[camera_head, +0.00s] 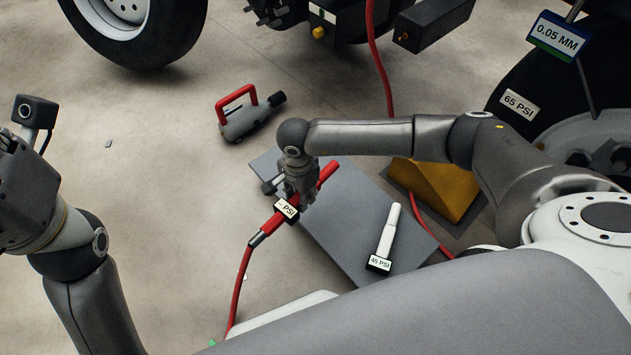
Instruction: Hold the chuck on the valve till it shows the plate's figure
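My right gripper (298,192) is closed around a red inflator tool (273,222) over the grey mat (345,240). The tool's small display reads "– PSI" with no figure, and a red hose (237,290) runs from its lower end. Its other end points up and right, away from any wheel. A plate (519,104) reading "65 PSI" is on the dark tyre (500,75) at the right. I cannot make out a valve on that wheel. My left arm stands at the left edge, and its fingers are outside the picture.
A white stick gauge (387,243) reading "45 PSI" lies on the mat. A yellow wheel chock (435,185) stands behind it. A red-handled tool (243,112) lies on the floor. A "0.05 MM" sign (558,37) stands upper right. The floor at centre left is mostly clear.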

